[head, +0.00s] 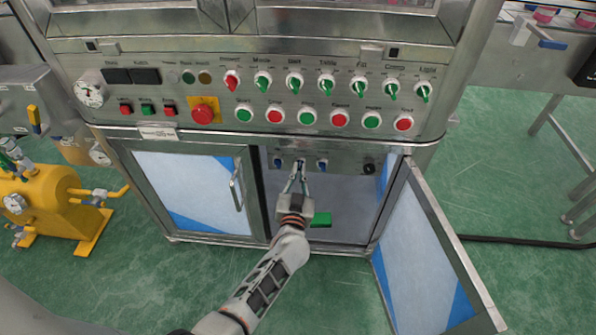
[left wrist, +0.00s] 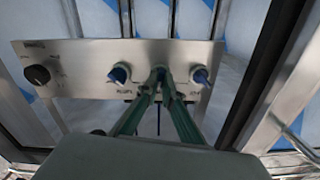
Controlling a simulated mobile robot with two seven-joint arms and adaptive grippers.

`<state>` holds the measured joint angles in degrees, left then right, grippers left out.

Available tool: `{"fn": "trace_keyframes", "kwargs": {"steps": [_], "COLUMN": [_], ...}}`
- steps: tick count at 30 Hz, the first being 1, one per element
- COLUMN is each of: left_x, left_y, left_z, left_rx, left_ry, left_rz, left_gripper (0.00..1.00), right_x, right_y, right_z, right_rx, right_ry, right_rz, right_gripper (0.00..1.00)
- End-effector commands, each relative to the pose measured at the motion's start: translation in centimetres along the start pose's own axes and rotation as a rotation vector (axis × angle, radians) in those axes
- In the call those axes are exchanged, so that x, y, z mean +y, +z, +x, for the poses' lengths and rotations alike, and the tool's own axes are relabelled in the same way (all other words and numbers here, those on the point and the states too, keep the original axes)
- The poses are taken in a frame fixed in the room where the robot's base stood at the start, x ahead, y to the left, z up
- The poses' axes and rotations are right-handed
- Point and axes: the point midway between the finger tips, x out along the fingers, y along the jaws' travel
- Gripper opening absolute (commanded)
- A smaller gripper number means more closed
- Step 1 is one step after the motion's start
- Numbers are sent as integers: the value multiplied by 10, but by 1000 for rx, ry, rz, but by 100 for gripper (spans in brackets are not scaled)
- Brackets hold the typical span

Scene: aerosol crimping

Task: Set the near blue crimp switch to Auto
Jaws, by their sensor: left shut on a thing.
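A small metal panel (head: 345,165) inside the open cabinet bay holds a row of blue switches and a black knob (head: 369,168). In the head view there is a left blue switch (head: 277,163), a middle one partly hidden at my fingertips, and a right blue switch (head: 322,163). My left gripper (head: 299,178) is shut on the middle blue switch (left wrist: 160,70). In the left wrist view its two green fingers (left wrist: 160,92) close around that switch, between the other two blue switches (left wrist: 118,74) (left wrist: 201,76). The labels are too small to read surely, and the middle switch's setting is hidden.
The right cabinet door (head: 425,255) stands open beside my arm; the left door (head: 195,190) is shut. Above are red and green selector knobs and buttons (head: 307,117). A yellow tank (head: 40,205) stands left.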

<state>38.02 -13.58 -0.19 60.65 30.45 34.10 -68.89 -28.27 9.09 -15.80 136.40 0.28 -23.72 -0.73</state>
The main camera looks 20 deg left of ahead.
Motion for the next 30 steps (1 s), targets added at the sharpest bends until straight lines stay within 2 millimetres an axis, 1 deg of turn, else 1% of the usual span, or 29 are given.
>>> {"fn": "trace_keyframes", "kwargs": {"steps": [7, 18, 24, 30], "left_x": [-1, 0, 0, 0], "left_y": [0, 1, 2, 2], "left_z": [0, 0, 0, 0], "left_rx": [0, -2, -2, -2], "left_ry": [-1, 1, 1, 0], "left_rz": [-233, -580, -746, -872], "left_gripper": [0, 0, 0, 0], "right_x": [3, 4, 4, 4], "right_y": [-3, 6, 7, 5], "right_z": [-1, -1, -2, -2], "right_rx": [3, -16, -18, -14], "right_ry": [6, 11, 11, 11], "right_rz": [-7, -7, -6, -5], "right_gripper": [40, 40, 40, 40]}}
